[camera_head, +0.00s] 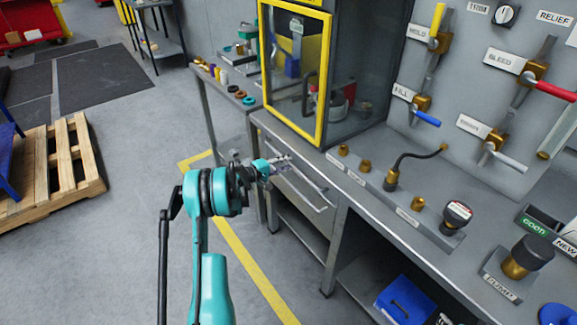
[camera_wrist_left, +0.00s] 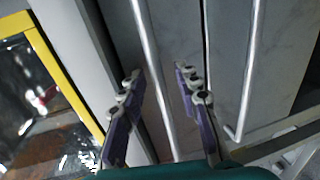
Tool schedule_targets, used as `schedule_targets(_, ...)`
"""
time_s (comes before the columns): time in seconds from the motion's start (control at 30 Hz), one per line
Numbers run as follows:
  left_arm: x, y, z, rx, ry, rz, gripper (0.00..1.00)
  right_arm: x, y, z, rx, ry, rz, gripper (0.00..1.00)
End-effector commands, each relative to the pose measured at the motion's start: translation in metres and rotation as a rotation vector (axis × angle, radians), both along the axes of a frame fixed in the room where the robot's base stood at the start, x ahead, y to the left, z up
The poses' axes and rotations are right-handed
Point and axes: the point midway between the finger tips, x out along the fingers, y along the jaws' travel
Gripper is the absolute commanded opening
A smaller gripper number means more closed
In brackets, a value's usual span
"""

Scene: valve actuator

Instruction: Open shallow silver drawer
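The shallow silver drawer (camera_wrist_left: 178,30) shows in the left wrist view as a grey front panel with a long bar handle (camera_wrist_left: 148,45). A second silver drawer front (camera_wrist_left: 285,60) with its own bar handle (camera_wrist_left: 255,65) lies to its right. My left gripper (camera_wrist_left: 157,80) is open, and the first handle passes between its two fingers in the picture, nearer the left finger. I cannot tell whether they touch. In the head view my left gripper (camera_head: 284,162) is at the drawer fronts under the workbench, partly hiding them. Both drawers look closed. My right gripper is out of view.
The workbench (camera_head: 335,185) carries a yellow-framed glass cabinet (camera_head: 324,80) above the drawers. Valves and fittings fill the wall panel and bench at right. A blue bin (camera_head: 405,300) sits on the lower shelf. Open floor lies left, with a wooden pallet (camera_head: 75,160).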

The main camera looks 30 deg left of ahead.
Motion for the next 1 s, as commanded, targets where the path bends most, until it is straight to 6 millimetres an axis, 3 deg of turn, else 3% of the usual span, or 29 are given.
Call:
schedule_targets(0.37, 0.0077, -0.0036, -0.0009, 0.000, 0.001, -0.001, 0.33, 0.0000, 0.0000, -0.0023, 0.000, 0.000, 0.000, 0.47)
schedule_targets(0.5, 0.0076, -0.0036, -0.0009, 0.001, 0.001, -0.001, 0.00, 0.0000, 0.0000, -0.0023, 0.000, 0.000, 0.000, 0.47)
schedule_targets(1.0, 0.0066, -0.0005, -0.0012, 0.001, 0.001, 0.000, 0.00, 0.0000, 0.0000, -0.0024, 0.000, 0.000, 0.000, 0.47)
